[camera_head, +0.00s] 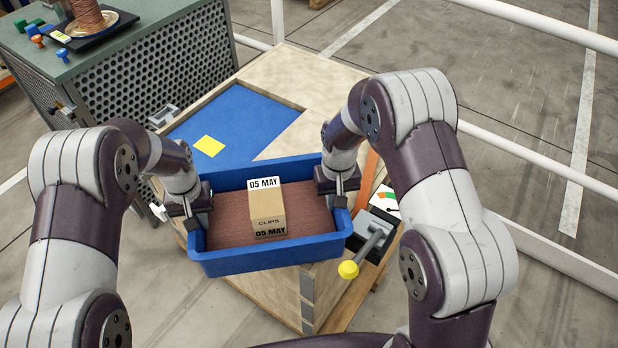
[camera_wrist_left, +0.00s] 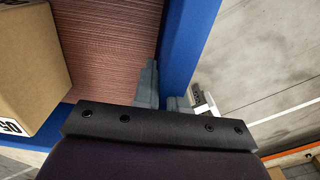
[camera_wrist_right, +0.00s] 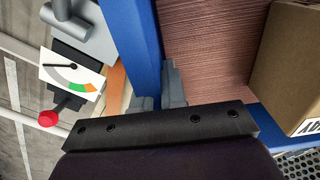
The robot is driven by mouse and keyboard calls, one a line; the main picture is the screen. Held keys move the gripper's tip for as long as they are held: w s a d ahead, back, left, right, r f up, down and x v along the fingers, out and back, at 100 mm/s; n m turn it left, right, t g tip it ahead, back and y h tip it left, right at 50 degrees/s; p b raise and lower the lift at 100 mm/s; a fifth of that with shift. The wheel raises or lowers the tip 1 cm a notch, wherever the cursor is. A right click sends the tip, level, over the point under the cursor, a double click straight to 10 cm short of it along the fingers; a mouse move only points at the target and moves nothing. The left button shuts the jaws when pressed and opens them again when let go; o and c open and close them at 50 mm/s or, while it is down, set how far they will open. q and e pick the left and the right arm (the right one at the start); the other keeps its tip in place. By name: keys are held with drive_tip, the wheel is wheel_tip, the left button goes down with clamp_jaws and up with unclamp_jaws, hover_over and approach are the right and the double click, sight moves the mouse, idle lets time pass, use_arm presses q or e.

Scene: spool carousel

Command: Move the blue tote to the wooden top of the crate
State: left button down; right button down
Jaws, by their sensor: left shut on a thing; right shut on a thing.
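The blue tote (camera_head: 270,259) is in front of me in the head view, over the near part of the crate. It looks about level; I cannot tell if it touches the crate. It has a brown ribbed floor and holds a cardboard box (camera_head: 268,212) marked CLIPS and 05 MAY. My left gripper (camera_head: 192,217) is shut on the tote's left wall, which shows between its fingers in the left wrist view (camera_wrist_left: 188,45). My right gripper (camera_head: 339,195) is shut on the right wall, also in the right wrist view (camera_wrist_right: 130,40). The crate's wooden top (camera_head: 322,98) shows bare behind the tote.
A blue mat (camera_head: 250,118) with a yellow note (camera_head: 208,145) lies on the crate top. A lever with a yellow knob (camera_head: 348,269) and a gauge (camera_wrist_right: 72,72) stand right of the tote. A green-topped cabinet (camera_head: 120,30) bears a spool at back left. White rails (camera_head: 540,22) run behind.

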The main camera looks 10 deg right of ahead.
use_arm(q)
drive_tip(key=shift+w+f+b, duration=0.1)
drive_tip(key=shift+f+b, duration=0.3)
drive_tip(key=shift+f, duration=0.15)
use_arm(e)
drive_tip(key=shift+w+f, duration=0.1)
drive_tip(key=shift+f, duration=0.45)
use_arm(q)
drive_tip(key=c, duration=1.2)
unclamp_jaws()
drive_tip(key=shift+r, duration=0.15)
drive_tip(key=shift+c, duration=0.2)
use_arm(e)
drive_tip(key=c, duration=1.2)
unclamp_jaws()
drive_tip(key=shift+r, duration=0.15)
drive_tip(key=shift+c, duration=0.2)
use_arm(q)
drive_tip(key=shift+o, duration=0.3)
drive_tip(key=shift+s+r, duration=0.1)
drive_tip(key=shift+s, duration=0.15)
use_arm(e)
drive_tip(key=shift+o, duration=0.3)
drive_tip(key=shift+s+r, duration=0.1)
drive_tip(key=shift+s, duration=0.15)
